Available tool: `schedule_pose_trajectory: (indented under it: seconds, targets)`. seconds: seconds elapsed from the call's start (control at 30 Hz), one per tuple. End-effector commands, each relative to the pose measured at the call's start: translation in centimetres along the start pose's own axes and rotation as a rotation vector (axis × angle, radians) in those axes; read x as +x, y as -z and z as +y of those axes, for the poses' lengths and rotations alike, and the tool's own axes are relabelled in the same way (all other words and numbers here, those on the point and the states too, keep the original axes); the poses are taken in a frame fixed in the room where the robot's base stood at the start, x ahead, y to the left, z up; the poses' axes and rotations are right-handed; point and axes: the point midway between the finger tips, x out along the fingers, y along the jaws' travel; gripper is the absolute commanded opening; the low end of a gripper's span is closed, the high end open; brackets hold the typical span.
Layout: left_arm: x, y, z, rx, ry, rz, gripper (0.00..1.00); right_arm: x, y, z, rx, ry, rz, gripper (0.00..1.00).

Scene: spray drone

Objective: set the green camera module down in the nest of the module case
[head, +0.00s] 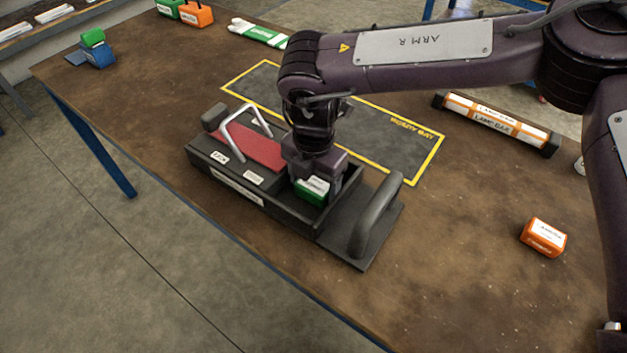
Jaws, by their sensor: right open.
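The green camera module (312,191) with a white label sits low at the right end of the dark module case (240,190), inside its walls. It looks to be in the nest, but the nest floor is hidden. My right gripper (316,180) points down right above the module, its fingers on either side of it. The gripper is open, and the near finger partly covers the module. I cannot tell whether the fingers touch it. My left gripper is not in view.
The case has a red pad, a light metal handle (240,117) and a thick dark grip (373,222). A yellow-outlined dark mat (400,150) lies behind. A lamp bar (497,124) and an orange box (543,237) lie right. The table front right is clear.

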Motion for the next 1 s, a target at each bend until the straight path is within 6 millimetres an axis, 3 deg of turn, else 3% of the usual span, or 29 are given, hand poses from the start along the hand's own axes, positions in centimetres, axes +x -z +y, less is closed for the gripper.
schedule_pose_trajectory:
  seconds: [0.2, 0.53, 0.7, 1.0]
  targets:
    - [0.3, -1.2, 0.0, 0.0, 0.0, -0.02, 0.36, -3.8, -0.1, 0.1, 0.0, -0.004, -0.003, 0.72]
    - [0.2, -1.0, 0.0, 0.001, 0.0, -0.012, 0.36, -10.3, 0.0, 0.1, 0.0, -0.003, -0.001, 0.72]
    - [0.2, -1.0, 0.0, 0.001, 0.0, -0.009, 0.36, -11.8, 0.0, 0.0, 0.0, -0.001, -0.001, 0.72]
    - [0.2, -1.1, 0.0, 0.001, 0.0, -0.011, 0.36, -12.0, 0.1, 0.0, -0.001, -0.001, 0.0, 0.72]
